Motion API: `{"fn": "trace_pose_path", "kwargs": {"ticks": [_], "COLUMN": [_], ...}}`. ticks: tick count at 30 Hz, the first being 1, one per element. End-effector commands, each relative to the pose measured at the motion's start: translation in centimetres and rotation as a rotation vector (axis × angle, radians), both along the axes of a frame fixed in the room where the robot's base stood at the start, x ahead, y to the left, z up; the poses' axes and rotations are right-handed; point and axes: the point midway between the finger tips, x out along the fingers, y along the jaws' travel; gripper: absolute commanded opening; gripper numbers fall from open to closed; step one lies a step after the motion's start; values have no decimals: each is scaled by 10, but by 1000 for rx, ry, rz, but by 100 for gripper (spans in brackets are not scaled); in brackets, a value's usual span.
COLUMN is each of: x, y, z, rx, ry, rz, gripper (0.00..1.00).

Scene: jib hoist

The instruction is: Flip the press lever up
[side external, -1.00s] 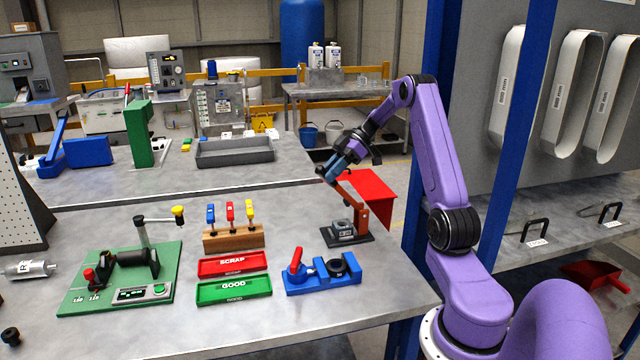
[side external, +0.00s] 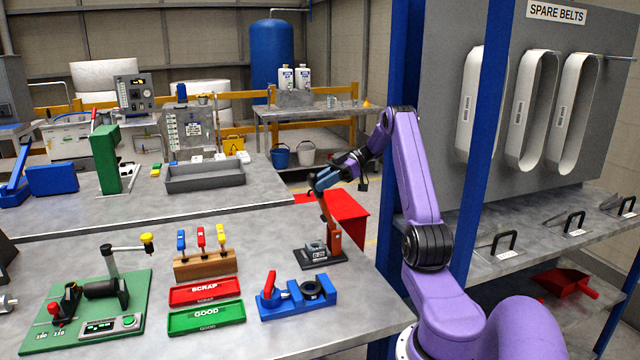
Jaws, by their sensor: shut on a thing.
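The small press has an orange-red post (side external: 333,238) on a black base (side external: 319,257). Its orange-red lever (side external: 324,208) rises from the post, leaning up and to the left, quite steep. A grey block (side external: 315,248) sits on the base beside the post. My gripper (side external: 316,187) is at the upper end of the lever, shut on it. The fingers cover the lever's tip, so the exact grip is hidden.
A blue fixture with a red handle (side external: 298,305) stands in front of the press. Red SCRAP (side external: 205,292) and green GOOD (side external: 206,317) trays lie left of it. A wooden block (side external: 204,264) holds coloured toggles. A red bin (side external: 348,218) is behind the press.

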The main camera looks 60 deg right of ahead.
Motion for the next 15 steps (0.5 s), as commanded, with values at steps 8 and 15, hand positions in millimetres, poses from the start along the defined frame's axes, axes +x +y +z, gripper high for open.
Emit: {"fn": "trace_pose_path", "kwargs": {"ticks": [8,15], "x": [0,0], "y": [0,0], "z": [0,0], "rx": [-1,-1], "ry": [1,3], "rz": [-1,-1], "gripper": [53,53]}}
